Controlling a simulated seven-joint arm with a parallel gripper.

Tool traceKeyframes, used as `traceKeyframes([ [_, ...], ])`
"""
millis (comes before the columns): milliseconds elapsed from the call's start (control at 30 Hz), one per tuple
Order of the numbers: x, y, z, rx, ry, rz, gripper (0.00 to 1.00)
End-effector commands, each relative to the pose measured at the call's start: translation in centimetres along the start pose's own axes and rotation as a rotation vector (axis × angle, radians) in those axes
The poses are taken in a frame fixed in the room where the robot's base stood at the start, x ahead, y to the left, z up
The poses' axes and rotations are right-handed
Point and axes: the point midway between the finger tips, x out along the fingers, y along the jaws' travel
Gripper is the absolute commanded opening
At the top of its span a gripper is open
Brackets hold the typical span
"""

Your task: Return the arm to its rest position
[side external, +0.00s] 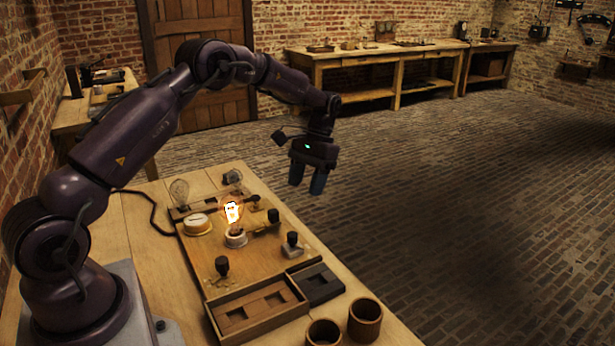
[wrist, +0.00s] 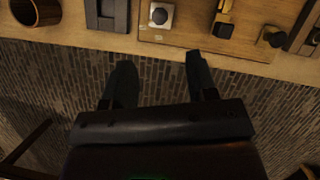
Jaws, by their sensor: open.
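My gripper (side external: 307,184) is raised, its two fingers apart and pointing down, with nothing between them. In the side external view it appears to the right of the workbench, against the brick floor. In the wrist view the gripper (wrist: 160,63) shows its fingertips close to the table edge, with floor behind the fingers. The wooden board (side external: 205,262) lies on the table and carries a glowing bulb (side external: 233,212) in a round white base. An unlit bulb (side external: 180,191) stands at the board's far left.
A wooden tray (side external: 257,310) with recesses and a dark tray (side external: 317,285) sit at the near end. Two round wooden cups (side external: 365,318) (side external: 324,333) stand at the front. Several black knobs rise from the board. The space around my gripper is clear.

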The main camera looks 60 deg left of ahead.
Motion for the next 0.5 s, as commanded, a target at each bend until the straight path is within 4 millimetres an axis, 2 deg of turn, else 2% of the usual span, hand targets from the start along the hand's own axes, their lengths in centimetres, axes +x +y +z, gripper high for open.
traceKeyframes([
  [167,-1.12,0.01,0.02,0.0,0.0,0.0,0.53],
  [500,-1.18,0.02,-0.13,0.001,0.008,0.0,0.53],
])
